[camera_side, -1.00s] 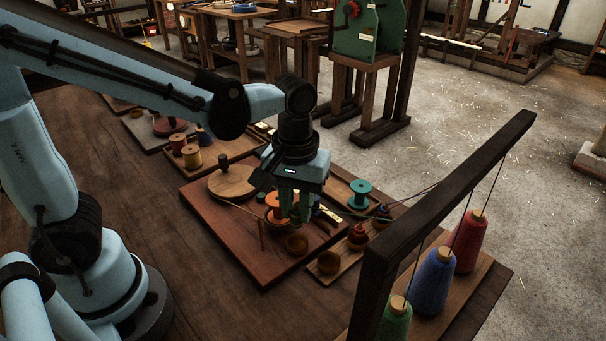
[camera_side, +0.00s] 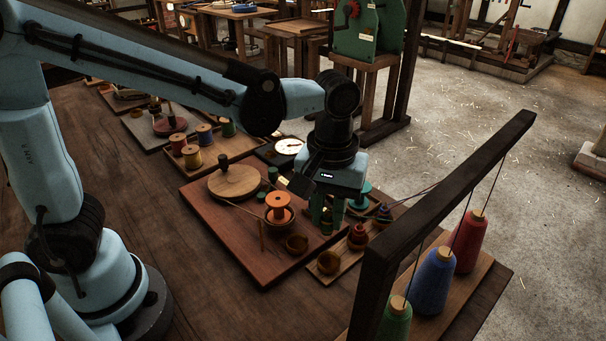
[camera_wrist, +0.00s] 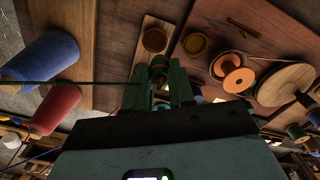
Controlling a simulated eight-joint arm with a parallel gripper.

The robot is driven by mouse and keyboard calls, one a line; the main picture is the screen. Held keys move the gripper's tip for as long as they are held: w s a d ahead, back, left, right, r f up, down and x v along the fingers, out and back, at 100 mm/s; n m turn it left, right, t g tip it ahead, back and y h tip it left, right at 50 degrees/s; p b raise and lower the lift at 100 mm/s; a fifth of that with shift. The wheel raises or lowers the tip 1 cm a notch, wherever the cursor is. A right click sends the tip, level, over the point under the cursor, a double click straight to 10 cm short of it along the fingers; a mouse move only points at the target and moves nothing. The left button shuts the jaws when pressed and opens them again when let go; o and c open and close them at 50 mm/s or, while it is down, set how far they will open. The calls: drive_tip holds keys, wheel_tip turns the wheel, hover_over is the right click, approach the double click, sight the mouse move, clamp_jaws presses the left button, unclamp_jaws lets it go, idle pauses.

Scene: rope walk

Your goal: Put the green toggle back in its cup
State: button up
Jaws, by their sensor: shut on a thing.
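My gripper (camera_side: 333,215) is above the right edge of the red-brown board, beside the narrow cup rack (camera_side: 342,252). Its green fingers are shut on the green toggle (camera_side: 326,222), which is mostly hidden between them. In the wrist view, a green cord runs from the left to my gripper (camera_wrist: 163,88). The rack's near cup (camera_side: 328,262) looks empty; it also shows in the wrist view (camera_wrist: 154,40). The two other rack places hold a red toggle (camera_side: 357,236) and a dark red toggle (camera_side: 382,215).
An empty cup (camera_side: 297,243) and an orange spool (camera_side: 278,205) stand on the board (camera_side: 225,225), with a round wooden disc (camera_side: 234,182). A teal spool is partly behind my gripper. A dark wooden frame (camera_side: 440,210) and coloured cones (camera_side: 432,280) stand at right.

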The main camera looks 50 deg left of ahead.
sight(331, 234)
drive_tip(key=shift+w+d+f, duration=0.1)
drive_tip(key=shift+d+f, duration=0.1)
drive_tip(key=shift+d, duration=0.2)
drive_tip(key=shift+f, duration=2.7)
drive_tip(key=shift+f, duration=0.25)
drive_tip(key=shift+f, duration=0.75)
drive_tip(key=shift+f, duration=0.1)
drive_tip(key=o, duration=0.9)
drive_tip(key=shift+o, duration=0.3)
